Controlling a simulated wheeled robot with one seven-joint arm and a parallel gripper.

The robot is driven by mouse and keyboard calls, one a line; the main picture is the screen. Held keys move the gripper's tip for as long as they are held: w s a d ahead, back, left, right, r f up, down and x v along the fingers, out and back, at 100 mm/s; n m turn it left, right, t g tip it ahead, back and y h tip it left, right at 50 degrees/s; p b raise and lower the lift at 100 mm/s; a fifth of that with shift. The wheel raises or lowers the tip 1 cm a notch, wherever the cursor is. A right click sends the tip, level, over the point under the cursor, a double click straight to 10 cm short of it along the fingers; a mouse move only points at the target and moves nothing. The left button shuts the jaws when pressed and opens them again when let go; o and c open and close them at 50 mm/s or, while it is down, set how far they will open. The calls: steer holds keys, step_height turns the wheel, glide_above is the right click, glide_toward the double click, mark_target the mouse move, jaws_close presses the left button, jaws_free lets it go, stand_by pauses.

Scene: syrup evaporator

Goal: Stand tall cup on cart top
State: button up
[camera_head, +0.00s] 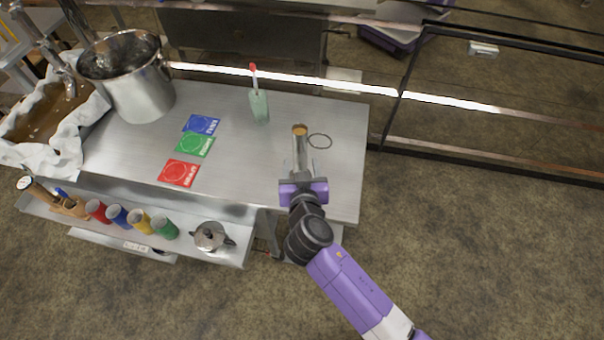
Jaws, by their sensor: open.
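The tall cup (300,130) shows as a small round orange-brown mouth at the tip of my gripper, over the cart top (245,165). Its lower part is mostly hidden by the fingers, and I cannot tell whether its base touches the metal. My gripper (300,156) reaches in from the lower right with its open fingers at the cup, seemingly one on each side. A thin dark ring outline (320,141) lies on the cart top just right of the cup, apart from its mouth.
Red (178,173), green (195,144) and blue (202,124) cards lie left. A green bottle (259,106) with a red tip stands behind. A steel pot (140,85) is at far left. Several coloured cups and a metal pot (211,236) are on the lower shelf.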

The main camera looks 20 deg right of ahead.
steer(key=shift+v, duration=2.1)
steer(key=s+d+f+n+y, duration=0.1)
steer(key=s+n+y, duration=0.1)
steer(key=s, duration=0.7)
steer(key=s+f+n+y, duration=0.2)
steer(key=s, duration=0.8)
steer(key=s+d+r+t, duration=0.1)
steer(key=s+r+t, duration=0.1)
steer(key=s+r, duration=1.3)
steer(key=shift+d+r+y, duration=0.25)
steer(key=shift+r+y, duration=0.15)
steer(key=shift+r, duration=0.1)
